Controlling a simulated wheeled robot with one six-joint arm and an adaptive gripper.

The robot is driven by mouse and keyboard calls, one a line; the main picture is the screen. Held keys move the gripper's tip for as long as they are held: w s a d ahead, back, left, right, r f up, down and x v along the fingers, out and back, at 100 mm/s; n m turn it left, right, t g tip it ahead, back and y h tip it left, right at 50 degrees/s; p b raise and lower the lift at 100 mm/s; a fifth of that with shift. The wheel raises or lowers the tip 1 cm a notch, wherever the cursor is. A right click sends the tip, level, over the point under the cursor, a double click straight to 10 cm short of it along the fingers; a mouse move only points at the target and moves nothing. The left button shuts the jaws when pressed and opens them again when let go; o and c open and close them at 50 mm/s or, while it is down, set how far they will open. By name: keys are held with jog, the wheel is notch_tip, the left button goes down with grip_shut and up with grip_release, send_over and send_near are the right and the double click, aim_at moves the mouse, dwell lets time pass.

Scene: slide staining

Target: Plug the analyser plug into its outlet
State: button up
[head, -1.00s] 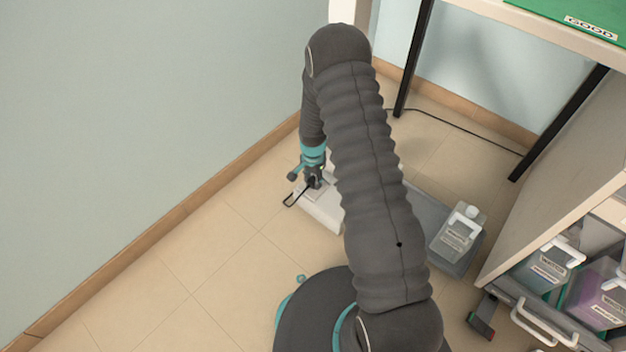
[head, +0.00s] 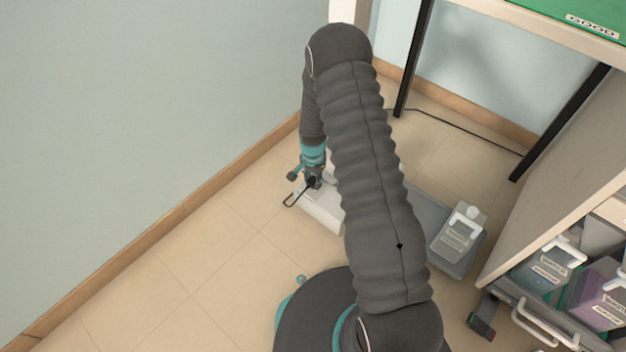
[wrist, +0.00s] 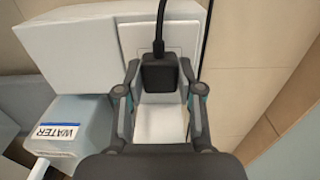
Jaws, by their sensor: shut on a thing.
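My gripper (wrist: 160,68) is shut on the black analyser plug (wrist: 160,77), with one finger on each side of it. A black cable (wrist: 159,25) runs up from the plug in the wrist view. The plug is over a white square plate (wrist: 130,38) on a white box (wrist: 75,50). The plug hides the middle of the plate, so I cannot tell whether it is seated in an outlet. In the head view, my gripper (head: 313,182) is low at the white box (head: 322,212) on the floor, and a cable loop (head: 291,199) shows beside it.
A container labelled WATER (wrist: 75,125) stands beside the white box. In the head view, a clear container (head: 460,235) sits in a grey tray (head: 425,208). A cabinet with bottles (head: 550,270) and a black table leg (head: 413,60) are at right. Floor on the left is clear.

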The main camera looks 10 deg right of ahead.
aim_at(313, 180)
jog(key=shift+f+b, duration=0.5)
jog(key=shift+f, duration=0.1)
dwell(0.3)
jog(key=o, duration=1.1)
jog(key=shift+o, duration=0.2)
jog(key=shift+r, duration=0.15)
notch_tip(313, 180, up, 12)
